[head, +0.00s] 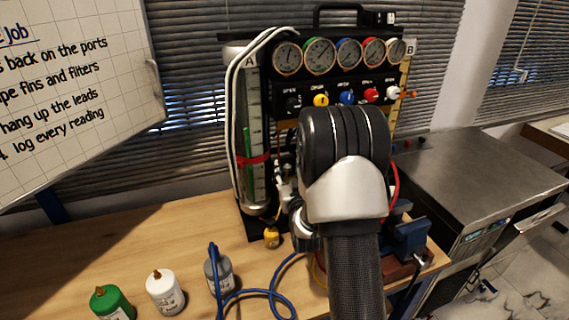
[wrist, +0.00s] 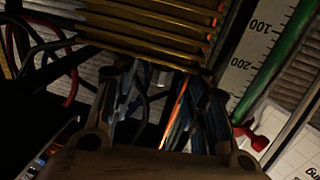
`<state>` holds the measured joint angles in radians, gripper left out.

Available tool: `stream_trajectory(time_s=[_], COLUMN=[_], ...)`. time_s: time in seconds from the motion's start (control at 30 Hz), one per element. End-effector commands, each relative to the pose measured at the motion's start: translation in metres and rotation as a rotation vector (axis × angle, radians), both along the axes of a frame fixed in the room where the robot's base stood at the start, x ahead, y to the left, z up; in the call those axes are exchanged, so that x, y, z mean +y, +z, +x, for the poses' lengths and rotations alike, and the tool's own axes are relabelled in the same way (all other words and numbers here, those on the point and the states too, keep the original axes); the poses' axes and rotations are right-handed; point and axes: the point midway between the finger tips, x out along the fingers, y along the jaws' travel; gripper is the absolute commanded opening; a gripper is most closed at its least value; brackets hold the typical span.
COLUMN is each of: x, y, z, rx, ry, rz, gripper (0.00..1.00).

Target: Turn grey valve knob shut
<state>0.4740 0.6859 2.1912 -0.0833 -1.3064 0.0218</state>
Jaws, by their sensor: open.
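A pale knob (head: 393,93), white or light grey, is at the right end of the knob row on the gauge rig (head: 345,75). I cannot tell whether it is the grey valve knob; no other clearly grey knob shows. Yellow (head: 321,100), blue (head: 347,97) and red (head: 371,94) knobs sit to its left, with a black one (head: 292,102) at the far left. My gripper (wrist: 165,85) is open, with dark hoses and wires beyond its fingers and no knob distinct between them. In the head view my arm hides the gripper and the rig's lower middle.
Copper-coloured fins (wrist: 150,25) lie just beyond the fingers. A scaled column (head: 252,150) with white hoses stands at the rig's left. Green (head: 110,303), white (head: 164,292) and grey (head: 218,273) bottles and a blue hose (head: 262,292) lie on the bench (head: 60,270). A steel-topped unit (head: 480,170) is at right.

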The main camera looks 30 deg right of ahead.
Motion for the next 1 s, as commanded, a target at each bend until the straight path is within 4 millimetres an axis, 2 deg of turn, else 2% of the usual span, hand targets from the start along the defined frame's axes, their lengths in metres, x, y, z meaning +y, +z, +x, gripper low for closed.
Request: stream_trajectory(time_s=[0.37,1.0], x=[0.0001,0.0001], y=[0.0004,0.0003], z=[-0.0014,-0.0011], rx=[-0.001,-0.001], ry=[0.000,0.000], rz=[0.000,0.000], gripper=[0.41,0.00])
